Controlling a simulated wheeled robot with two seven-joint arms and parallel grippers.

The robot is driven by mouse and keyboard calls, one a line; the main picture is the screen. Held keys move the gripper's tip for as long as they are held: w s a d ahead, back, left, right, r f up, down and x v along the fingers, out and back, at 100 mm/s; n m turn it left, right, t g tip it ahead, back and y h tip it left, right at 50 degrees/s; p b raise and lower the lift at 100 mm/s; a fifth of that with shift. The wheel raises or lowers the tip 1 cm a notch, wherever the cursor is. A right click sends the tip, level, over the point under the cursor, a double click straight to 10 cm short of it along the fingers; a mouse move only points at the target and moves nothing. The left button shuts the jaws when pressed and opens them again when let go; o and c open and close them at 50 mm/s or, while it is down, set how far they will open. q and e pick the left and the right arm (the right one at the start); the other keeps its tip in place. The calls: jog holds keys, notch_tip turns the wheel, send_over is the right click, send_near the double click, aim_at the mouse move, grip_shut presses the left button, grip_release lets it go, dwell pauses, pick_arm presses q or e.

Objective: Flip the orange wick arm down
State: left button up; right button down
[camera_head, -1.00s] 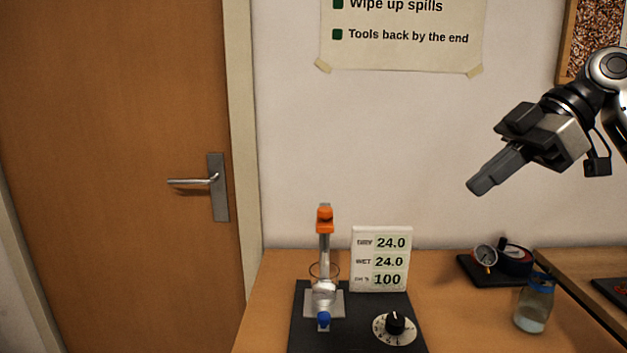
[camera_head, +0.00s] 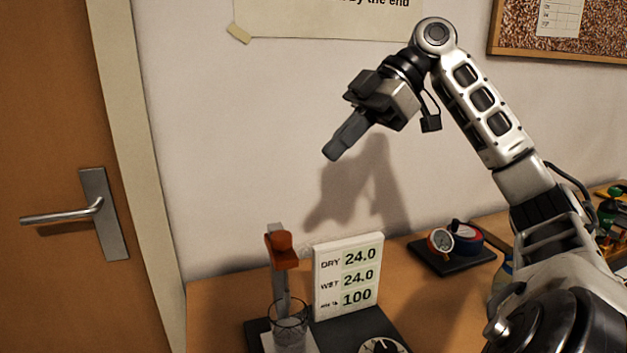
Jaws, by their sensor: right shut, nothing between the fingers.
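The orange wick arm (camera_head: 281,249) sits at the top of a grey upright post (camera_head: 279,285) on the gauge rig's dark base (camera_head: 345,332). A clear glass cup (camera_head: 289,322) stands at the foot of the post. A white display card (camera_head: 347,275) beside it reads DRY 24.0, WET 24.0 and 100. My right gripper (camera_head: 334,151) is shut and empty, in the air above and to the right of the orange arm, pointing down and left. It touches nothing. My left gripper is not in view.
A black and white dial (camera_head: 381,346) is at the bottom edge. A small gauge and a round dark item (camera_head: 455,241) sit on a black pad to the right. My right arm covers much of the right side. A door handle (camera_head: 75,213) is at the left.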

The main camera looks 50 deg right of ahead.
jog(key=x, duration=0.8)
send_over(292, 248)
jog(key=f, duration=0.4)
jog(key=shift+s+d+f, duration=0.1)
jog(key=shift+d+f, duration=0.25)
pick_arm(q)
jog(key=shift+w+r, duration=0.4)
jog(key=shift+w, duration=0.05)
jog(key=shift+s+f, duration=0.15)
pick_arm(e)
notch_tip(292, 248, down, 5)
jog(key=b, duration=0.2)
jog(key=shift+b, duration=0.3)
notch_tip(292, 248, down, 3)
jog(key=shift+b, duration=0.75)
jog(key=shift+f, duration=0.25)
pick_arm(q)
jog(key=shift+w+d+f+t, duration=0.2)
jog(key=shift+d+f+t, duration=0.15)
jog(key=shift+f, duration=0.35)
pick_arm(e)
jog(key=shift+s, duration=0.1)
